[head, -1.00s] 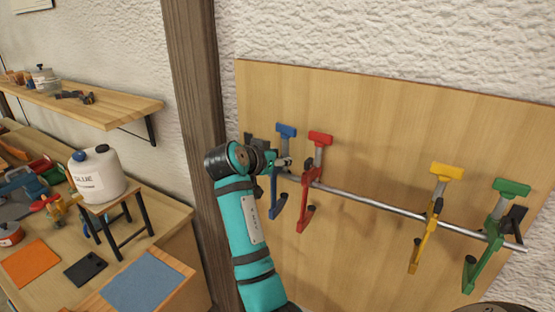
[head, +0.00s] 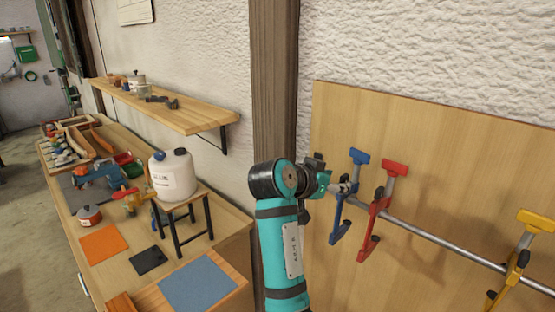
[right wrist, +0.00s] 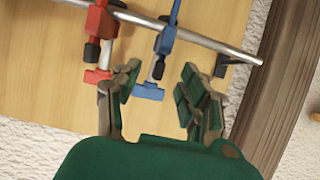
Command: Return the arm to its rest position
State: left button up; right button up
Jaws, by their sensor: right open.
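My right arm (head: 282,235), teal with black bands, rises in front of the wooden clamp board. My right gripper (head: 342,187) is at the left end of the metal rail, beside the blue clamp (head: 344,205). In the right wrist view the gripper (right wrist: 160,75) is open. The lower part of the blue clamp (right wrist: 163,45) shows between and beyond the fingertips, and I see no grip on it. The red clamp (head: 376,215) hangs just right of the blue one; it also shows in the right wrist view (right wrist: 100,25). My left gripper is not in view.
The rail (head: 440,240) also carries a yellow clamp (head: 521,262). A wooden post (head: 274,90) stands left of the board. Further left, a workbench holds a glue jug (head: 172,176) on a small stand and several tools. A wall shelf (head: 190,112) is above it.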

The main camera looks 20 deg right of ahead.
jog(key=s+a+f+n+t+y, duration=0.15)
jog(key=s+f+n, duration=0.25)
jog(key=f, duration=0.6)
jog(key=s+a+f+n+g+y, duration=0.1)
jog(key=s+f+n+y, duration=0.3)
jog(key=f, duration=0.7)
jog(key=s+a+f+n+g+y, duration=0.1)
jog(key=s+a+f+n+y, duration=0.4)
jog(key=s, duration=0.6)
jog(key=s+a+f+n+g+y, duration=0.1)
jog(key=s+a+f+n+y, duration=0.1)
jog(key=s+a+f, duration=0.75)
jog(key=s+d+f+g+b, duration=0.1)
jog(key=s+f+b, duration=0.15)
jog(key=f, duration=1.35)
jog(key=s+d+f+b, duration=0.15)
jog(key=f+b, duration=0.25)
jog(key=f, duration=1.1)
jog(key=s+d+f+g+b, duration=0.1)
jog(key=s+f+b, duration=0.3)
jog(key=s+f, duration=1.2)
notch_tip(320, 180, down, 3)
jog(key=shift+d+r+n+h+b, duration=0.1)
jog(key=shift+d+n+h+b, duration=0.3)
jog(key=shift+d, duration=0.4)
